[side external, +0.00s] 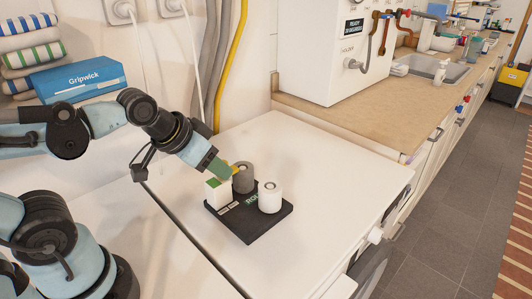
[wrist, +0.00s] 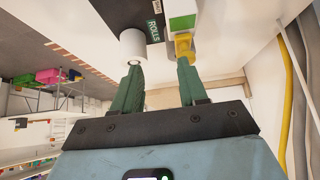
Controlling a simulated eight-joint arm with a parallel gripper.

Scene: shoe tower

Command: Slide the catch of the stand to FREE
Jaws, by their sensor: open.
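The stand is a black base (side external: 246,230) lettered ROLLS on the white surface. It carries a white block with a green top (side external: 217,193), a grey cylinder (side external: 243,179) and a white roll (side external: 270,198). A yellow piece, perhaps the catch (wrist: 184,46), sits beside the green-and-white block (wrist: 182,20) in the wrist view. My gripper (side external: 222,172) is over the back of the stand. In the wrist view its green fingers (wrist: 158,68) are apart with nothing between them. The right finger is close to the yellow piece; contact is unclear. I cannot read a FREE mark.
The white surface (side external: 330,180) around the stand is mostly clear. A white cabinet (side external: 325,60) and a wooden counter (side external: 420,100) lie behind it. Grey and yellow pipes (side external: 231,60) run down the wall. A blue Gripwick box (side external: 80,78) and folded towels are at the left.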

